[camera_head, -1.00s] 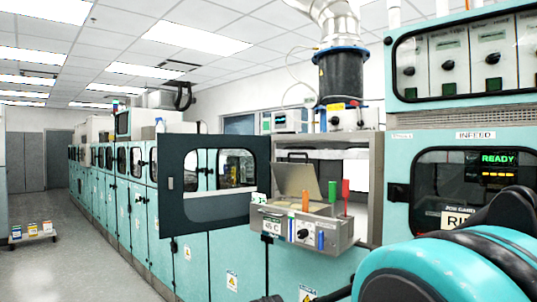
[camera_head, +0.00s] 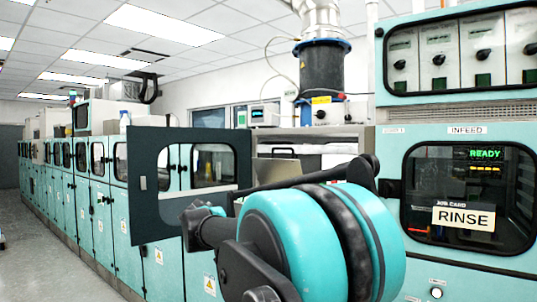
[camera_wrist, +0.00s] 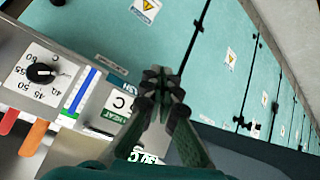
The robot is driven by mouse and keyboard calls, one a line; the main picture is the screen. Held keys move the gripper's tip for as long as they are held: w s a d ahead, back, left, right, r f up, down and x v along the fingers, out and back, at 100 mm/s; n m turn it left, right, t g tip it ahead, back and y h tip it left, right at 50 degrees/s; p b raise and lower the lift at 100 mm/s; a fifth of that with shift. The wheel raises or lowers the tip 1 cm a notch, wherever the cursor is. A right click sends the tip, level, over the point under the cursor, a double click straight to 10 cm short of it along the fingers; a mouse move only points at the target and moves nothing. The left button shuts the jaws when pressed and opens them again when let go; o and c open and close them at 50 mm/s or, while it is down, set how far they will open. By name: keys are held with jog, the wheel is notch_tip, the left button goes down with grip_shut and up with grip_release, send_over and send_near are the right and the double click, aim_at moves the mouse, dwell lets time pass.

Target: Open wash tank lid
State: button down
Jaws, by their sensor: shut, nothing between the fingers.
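A grey panel that looks like the wash tank lid (camera_head: 277,173) stands tilted up inside the open bay in the head view; my arm hides its lower part and the tank. In the wrist view the tank's front panel (camera_wrist: 98,107) is at left, with a dial (camera_wrist: 42,73), a blue strip and labels. My gripper (camera_wrist: 160,76) is shut and empty, its fingertips in front of the teal cabinet fronts, just right of the tank panel. Contact cannot be told. The gripper itself cannot be made out in the head view.
A dark-framed door with a window (camera_head: 190,183) stands open left of the bay. An infeed cabinet (camera_head: 465,195) with a RINSE card is at right. Orange and red handles (camera_wrist: 34,138) stick out at the wrist view's left. Open floor lies far left.

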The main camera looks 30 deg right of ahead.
jog(key=w+d+r+m+h, duration=0.2)
jog(key=w+d+r, duration=0.1)
jog(key=r, duration=0.6)
jog(key=w+d+r+m+h, duration=0.15)
jog(key=d+r, duration=0.25)
jog(key=r, duration=0.6)
jog(key=m+t+h, duration=0.1)
jog(key=m+h, duration=0.1)
jog(key=h, duration=0.2)
send_near(280, 148)
jog(key=x, duration=0.6)
jog(key=shift+w+d+f, duration=0.1)
jog(key=shift+w+d, duration=0.1)
jog(key=shift+d, duration=0.15)
jog(key=w+d+r+y, duration=0.1)
jog(key=w+d+r, duration=0.2)
jog(key=d, duration=0.6)
jog(key=shift+w+y, duration=0.35)
jog(key=shift+w, duration=0.1)
jog(key=shift+s, duration=0.15)
